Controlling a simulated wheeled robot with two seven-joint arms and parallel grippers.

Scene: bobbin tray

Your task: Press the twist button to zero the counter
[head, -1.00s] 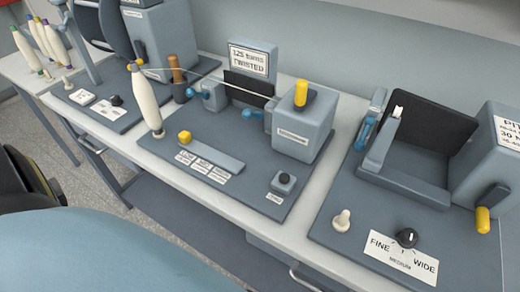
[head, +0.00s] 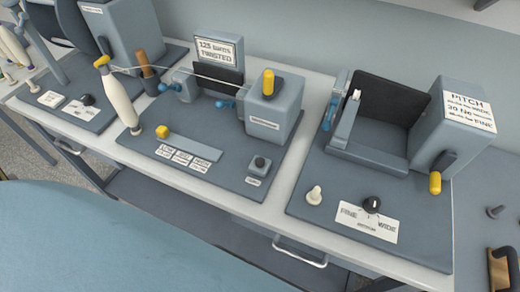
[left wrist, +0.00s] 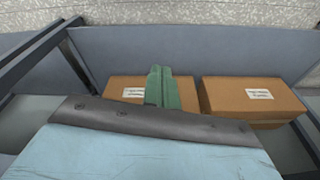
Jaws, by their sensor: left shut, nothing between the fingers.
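The twist station (head: 215,172) is a dark base plate on the bench in the head view. A small grey box with a dark round button (head: 260,161) stands near its front right corner, with a small label in front. A sign (head: 217,51) at the back reads "125 turns TWISTED". Neither gripper shows in the head view. In the left wrist view, my left gripper (left wrist: 160,72) shows as two green fingers closed together, empty, in front of cardboard boxes and far from any button I can see. My right gripper is in neither view.
A white bobbin (head: 120,100) with a thread leans on the station's left side. A grey box with a yellow-topped lever (head: 268,83) stands behind the button. The pitch station (head: 340,190) is to the right. Cardboard boxes (left wrist: 250,98) sit in the left wrist view.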

